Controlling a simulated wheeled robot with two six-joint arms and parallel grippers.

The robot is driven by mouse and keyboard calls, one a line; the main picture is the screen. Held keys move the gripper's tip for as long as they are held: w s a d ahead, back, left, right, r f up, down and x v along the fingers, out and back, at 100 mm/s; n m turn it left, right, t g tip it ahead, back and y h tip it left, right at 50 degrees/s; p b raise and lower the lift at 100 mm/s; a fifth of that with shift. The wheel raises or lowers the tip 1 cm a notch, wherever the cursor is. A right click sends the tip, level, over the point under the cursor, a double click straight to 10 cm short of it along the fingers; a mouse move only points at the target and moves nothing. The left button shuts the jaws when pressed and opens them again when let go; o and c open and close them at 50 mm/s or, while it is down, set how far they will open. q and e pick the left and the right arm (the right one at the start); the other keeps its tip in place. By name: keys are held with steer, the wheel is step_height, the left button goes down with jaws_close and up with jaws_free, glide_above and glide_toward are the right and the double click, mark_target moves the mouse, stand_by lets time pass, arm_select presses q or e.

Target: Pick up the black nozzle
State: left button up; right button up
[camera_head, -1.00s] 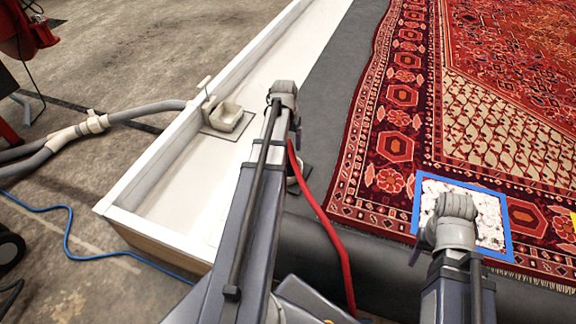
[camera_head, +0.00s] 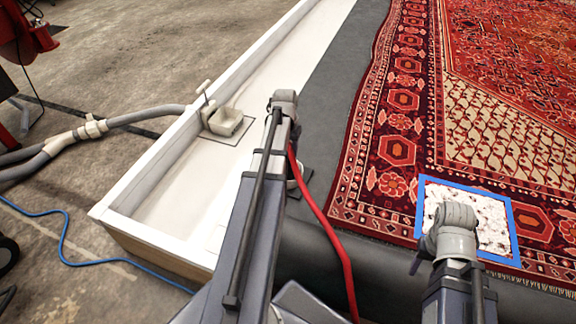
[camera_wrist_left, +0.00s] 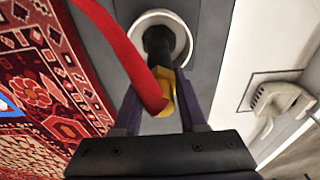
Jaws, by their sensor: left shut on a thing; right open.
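The black nozzle (camera_wrist_left: 157,44) stands with its end inside a round pale cup (camera_wrist_left: 178,28) in the left wrist view. A yellow part (camera_wrist_left: 166,88) sits behind it, with a red hose (camera_wrist_left: 118,48) crossing in front. My left gripper (camera_wrist_left: 158,88) is shut on the nozzle around this yellow part.
A patterned red rug (camera_head: 400,150) covers the right side. A white-walled trough (camera_head: 160,180) with a small beige drain box (camera_head: 226,121) lies left of my left arm. Grey hoses (camera_head: 90,130) and a blue cable (camera_head: 65,240) lie on the concrete floor.

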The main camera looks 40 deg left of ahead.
arm_select(q)
jaws_close()
arm_select(e)
steer(key=shift+r, duration=0.1)
arm_select(q)
step_height(320, 180, up, 10)
steer(key=p, duration=1)
arm_select(e)
step_height(320, 180, up, 10)
steer(key=shift+d, duration=0.15)
arm_select(q)
steer(key=shift+d, duration=0.1)
arm_select(e)
steer(key=shift+d, duration=0.1)
